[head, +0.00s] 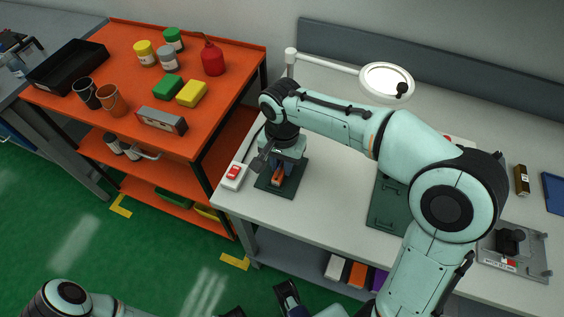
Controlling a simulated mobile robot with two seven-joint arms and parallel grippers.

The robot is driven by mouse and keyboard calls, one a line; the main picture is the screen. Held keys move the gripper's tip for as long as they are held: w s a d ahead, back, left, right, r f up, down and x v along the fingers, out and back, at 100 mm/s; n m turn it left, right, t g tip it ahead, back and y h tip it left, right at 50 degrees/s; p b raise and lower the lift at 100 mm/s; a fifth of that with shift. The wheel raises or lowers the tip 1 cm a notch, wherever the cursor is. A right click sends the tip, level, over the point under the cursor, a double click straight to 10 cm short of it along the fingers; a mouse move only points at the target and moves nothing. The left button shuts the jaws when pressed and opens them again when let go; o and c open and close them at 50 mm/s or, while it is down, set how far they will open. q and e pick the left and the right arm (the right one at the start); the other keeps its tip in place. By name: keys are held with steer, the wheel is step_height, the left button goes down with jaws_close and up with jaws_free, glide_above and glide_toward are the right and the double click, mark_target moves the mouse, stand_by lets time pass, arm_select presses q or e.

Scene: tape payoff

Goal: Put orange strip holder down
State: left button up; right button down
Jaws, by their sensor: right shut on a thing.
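My right gripper (278,165) points down over a small dark green mat (292,184) near the left end of the white bench. It is shut on the orange strip holder (277,176), a small orange piece showing below the jaws. The gripper and wrist hide much of the holder. I cannot tell whether its underside touches the mat. My left arm (72,293) comes in at the bottom left. Dark parts show at the bottom edge, but I cannot make out the left jaws clearly.
A white box with a red switch (234,174) sits just left of the mat. A lamp (386,80) stands behind. A larger green mat (384,208) and a grey fixture (515,252) lie to the right. An orange cart (120,62) holding cans and boxes stands left.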

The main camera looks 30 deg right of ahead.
steer(key=shift+f, duration=0.1)
steer(key=c, duration=1)
jaws_free()
step_height(320, 180, up, 12)
steer(key=p, duration=0.2)
steer(key=shift+p, duration=0.4)
